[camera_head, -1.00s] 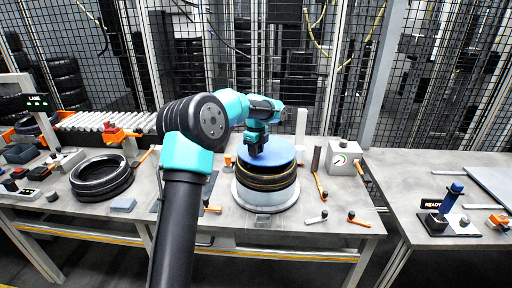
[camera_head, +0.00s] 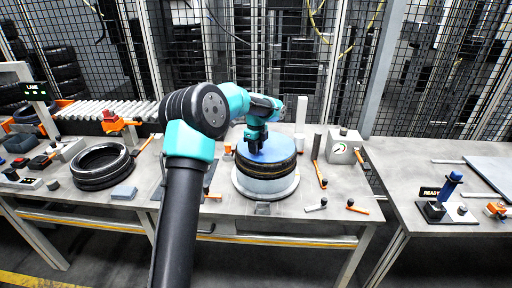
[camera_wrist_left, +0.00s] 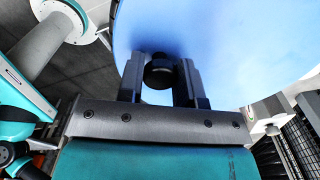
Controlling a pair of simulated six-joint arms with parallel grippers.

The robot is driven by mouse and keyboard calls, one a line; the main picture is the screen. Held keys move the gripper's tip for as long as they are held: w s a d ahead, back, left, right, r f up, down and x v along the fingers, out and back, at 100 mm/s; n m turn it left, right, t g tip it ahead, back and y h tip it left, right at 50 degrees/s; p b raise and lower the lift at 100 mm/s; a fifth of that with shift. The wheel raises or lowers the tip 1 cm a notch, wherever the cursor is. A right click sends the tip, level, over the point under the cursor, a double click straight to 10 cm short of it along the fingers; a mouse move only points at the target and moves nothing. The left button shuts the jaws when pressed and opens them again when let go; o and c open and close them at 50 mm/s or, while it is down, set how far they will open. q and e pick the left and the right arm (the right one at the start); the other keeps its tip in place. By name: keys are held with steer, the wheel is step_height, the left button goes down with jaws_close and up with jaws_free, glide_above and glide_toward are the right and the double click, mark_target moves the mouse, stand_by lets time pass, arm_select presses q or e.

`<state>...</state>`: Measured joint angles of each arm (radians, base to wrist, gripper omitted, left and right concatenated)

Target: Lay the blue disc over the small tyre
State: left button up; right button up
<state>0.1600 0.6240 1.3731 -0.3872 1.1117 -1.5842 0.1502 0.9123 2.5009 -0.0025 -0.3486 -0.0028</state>
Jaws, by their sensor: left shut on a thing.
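The blue disc (camera_head: 270,149) lies roughly flat over a black tyre (camera_head: 266,170) with a tan band. The tyre sits on a round pale stand (camera_head: 266,187) at mid table. I cannot tell if the disc touches the tyre all round. My left gripper (camera_head: 257,143) is above the disc, left of its middle. In the left wrist view, its fingers (camera_wrist_left: 160,88) are shut on a dark knob (camera_wrist_left: 158,72) on the blue disc, which fills the upper middle. My right gripper is not in view.
Larger black tyres (camera_head: 101,165) lie on the table at left, before a roller conveyor (camera_head: 110,110). A gauge box (camera_head: 343,147) and orange-handled tools (camera_head: 321,174) stand right of the stand. A READY station (camera_head: 440,207) is on the right table. Wire fencing closes the back.

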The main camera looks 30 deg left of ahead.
arm_select(q)
steer(key=o, duration=1.1)
steer(key=shift+r, duration=3.5)
